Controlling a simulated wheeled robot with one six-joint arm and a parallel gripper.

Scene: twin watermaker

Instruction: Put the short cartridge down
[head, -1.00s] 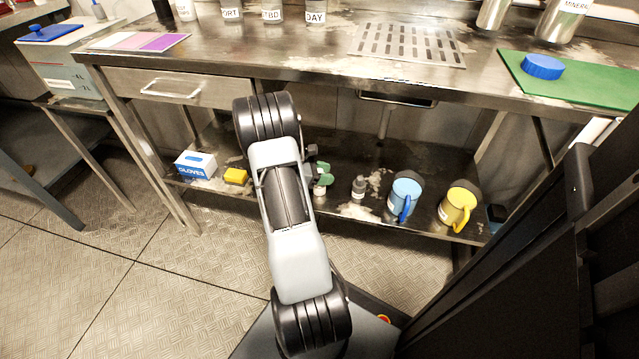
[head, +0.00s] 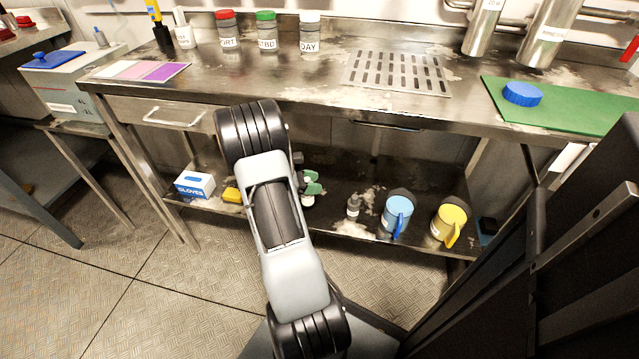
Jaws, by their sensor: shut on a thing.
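My arm reaches up the middle of the head view towards the steel bench (head: 300,75), and its links hide what lies behind them. My gripper does not show; neither do its fingers. I cannot make out a short cartridge in this view. Two upright steel cylinders stand at the back right of the bench, a narrower one (head: 483,28) and a larger one (head: 553,35); both are cut by the top edge.
A slotted drain plate (head: 447,88) lies on the bench, left of a green board (head: 590,108) bearing a blue disc (head: 522,94). Labelled jars, including DAY (head: 310,35), stand at the back. The lower shelf holds a glove box (head: 195,186), blue mug (head: 397,214) and yellow mug (head: 449,226).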

